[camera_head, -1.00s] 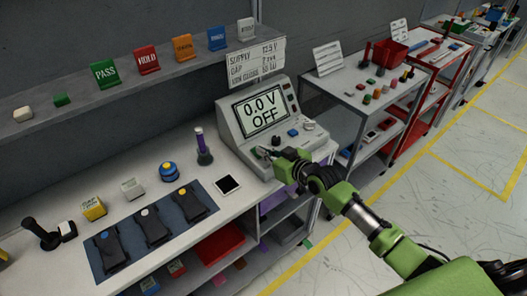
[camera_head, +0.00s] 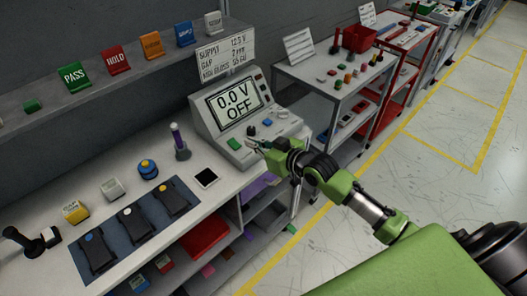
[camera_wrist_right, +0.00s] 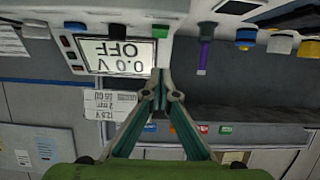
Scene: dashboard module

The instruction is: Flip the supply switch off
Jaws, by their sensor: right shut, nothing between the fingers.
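The grey supply unit (camera_head: 204,121) stands on the right end of the workbench. Its display (camera_head: 235,104) reads "0.0 V OFF"; it also shows upside down in the wrist view (camera_wrist_right: 116,55). The green control also shows in the wrist view (camera_wrist_right: 160,31), just beyond my fingertips. Which of these is the supply switch I cannot tell. My right gripper (camera_head: 250,143) is shut and empty, close to the unit's front edge, right of the green control. My left gripper is out of view.
A shelf with coloured signs (camera_head: 73,77) runs behind. Open floor lies to the right.

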